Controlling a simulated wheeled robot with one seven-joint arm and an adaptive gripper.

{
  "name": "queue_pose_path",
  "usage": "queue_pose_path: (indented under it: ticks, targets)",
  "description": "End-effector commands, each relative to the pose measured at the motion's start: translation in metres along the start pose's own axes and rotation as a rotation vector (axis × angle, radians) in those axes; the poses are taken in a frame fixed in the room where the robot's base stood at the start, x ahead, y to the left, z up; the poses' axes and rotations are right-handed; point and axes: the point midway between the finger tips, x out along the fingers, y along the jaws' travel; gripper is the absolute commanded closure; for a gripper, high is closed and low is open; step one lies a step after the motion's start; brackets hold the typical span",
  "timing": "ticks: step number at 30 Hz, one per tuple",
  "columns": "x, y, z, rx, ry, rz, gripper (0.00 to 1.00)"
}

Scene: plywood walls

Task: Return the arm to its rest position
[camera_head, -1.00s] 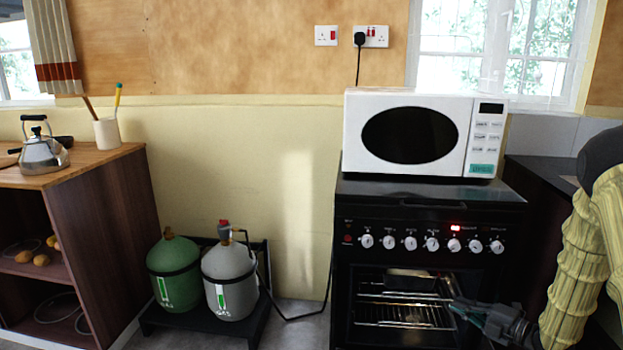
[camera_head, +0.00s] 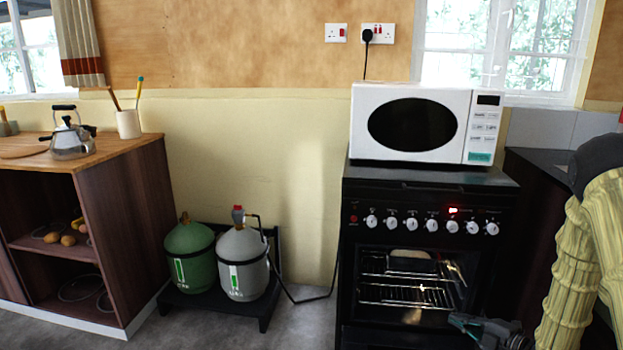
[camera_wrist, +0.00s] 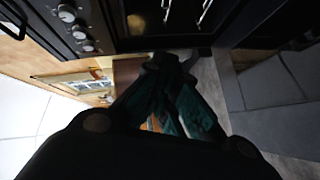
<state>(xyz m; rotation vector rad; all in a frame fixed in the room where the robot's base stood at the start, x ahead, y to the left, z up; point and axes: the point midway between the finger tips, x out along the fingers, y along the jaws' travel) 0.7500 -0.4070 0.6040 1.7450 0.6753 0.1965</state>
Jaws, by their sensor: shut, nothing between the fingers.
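My gripper (camera_head: 458,320) is at the lower right of the head view, in front of the lower right part of the black oven (camera_head: 430,198). In the wrist view my gripper (camera_wrist: 168,62) has its dark teal fingers brought together at the tips, with nothing between them. My arm, in a ribbed yellow cover, runs down the right edge of the head view. Behind the fingers the wrist view shows the oven front with its knobs, turned sideways. I cannot tell whether the fingers touch the oven.
A white microwave (camera_head: 415,125) stands on the oven. A dark counter (camera_head: 540,165) is on the right, close to my arm. Green (camera_head: 190,257) and grey (camera_head: 242,264) gas bottles stand on a low black stand. A wooden cabinet (camera_head: 130,235) holds a kettle (camera_head: 72,138). Grey floor is clear in front.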

Motion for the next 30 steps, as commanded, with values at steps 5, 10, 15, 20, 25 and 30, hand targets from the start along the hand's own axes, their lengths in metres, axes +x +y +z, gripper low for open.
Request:
queue_pose_path:
  ticks: [5, 10, 15, 20, 25, 30]
  targets:
    - [0.008, -0.043, -0.007, 0.143, -0.072, -0.049, 1.0]
    - [0.015, -0.099, -0.02, 0.324, -0.167, -0.114, 1.0]
    - [0.013, -0.184, -0.045, 0.588, -0.326, -0.208, 1.0]
    - [-0.005, -0.268, -0.078, 0.849, -0.514, -0.298, 1.0]
    - [-0.04, -0.347, -0.119, 1.091, -0.733, -0.382, 1.0]
    - [-0.086, -0.414, -0.165, 1.293, -0.97, -0.446, 1.0]
